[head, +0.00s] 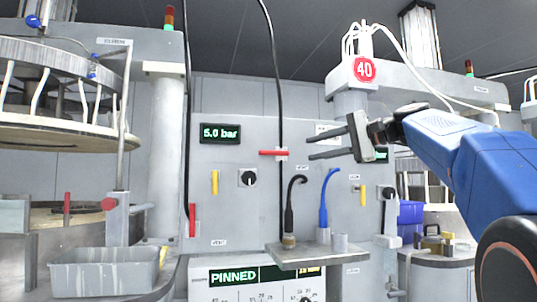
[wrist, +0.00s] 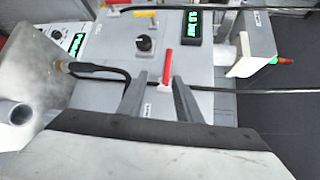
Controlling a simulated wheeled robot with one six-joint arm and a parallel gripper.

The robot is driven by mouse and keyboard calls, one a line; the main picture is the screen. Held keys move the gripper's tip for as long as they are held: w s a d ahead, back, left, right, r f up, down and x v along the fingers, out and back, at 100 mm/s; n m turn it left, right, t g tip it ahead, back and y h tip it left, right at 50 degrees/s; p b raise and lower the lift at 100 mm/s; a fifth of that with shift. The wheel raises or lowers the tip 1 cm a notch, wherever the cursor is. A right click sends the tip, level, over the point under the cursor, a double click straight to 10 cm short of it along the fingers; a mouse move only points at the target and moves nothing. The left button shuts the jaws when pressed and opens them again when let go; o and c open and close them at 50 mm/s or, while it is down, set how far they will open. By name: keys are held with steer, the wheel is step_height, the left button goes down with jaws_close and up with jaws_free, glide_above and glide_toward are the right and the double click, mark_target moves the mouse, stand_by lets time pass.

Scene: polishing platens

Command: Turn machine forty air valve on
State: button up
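A red lever handle (head: 270,153) sits level on a white mount on the grey panel, beside a black hose. It also shows in the wrist view (wrist: 168,62), just beyond my fingertips and between their lines. My gripper (head: 309,147) is open and empty, its two fingers apart and pointing left toward the handle; it also shows in the wrist view (wrist: 156,92). The red sign "40" (head: 364,69) is on the machine above my gripper. The labels near the levers are too small to read, so I cannot tell which one names the air valve.
A display reads 5.0 bar (head: 220,133). A black knob (head: 248,178), a yellow lever (head: 214,182) and another red lever (head: 192,220) are on the panel's left. Black and blue hoses (head: 324,200) rise from a shelf (head: 310,256) below. A grey basin (head: 105,272) stands lower left.

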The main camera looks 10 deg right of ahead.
mark_target(272, 152)
steer(key=x, duration=0.5)
steer(key=r+x, duration=0.1)
steer(key=x, duration=0.5)
steer(key=r+x, duration=0.1)
steer(key=x, duration=0.4)
steer(key=shift+w+a, duration=0.25)
steer(key=shift+w, duration=0.15)
steer(key=shift+c, duration=0.4)
steer(key=shift+f, duration=0.1)
jaws_close()
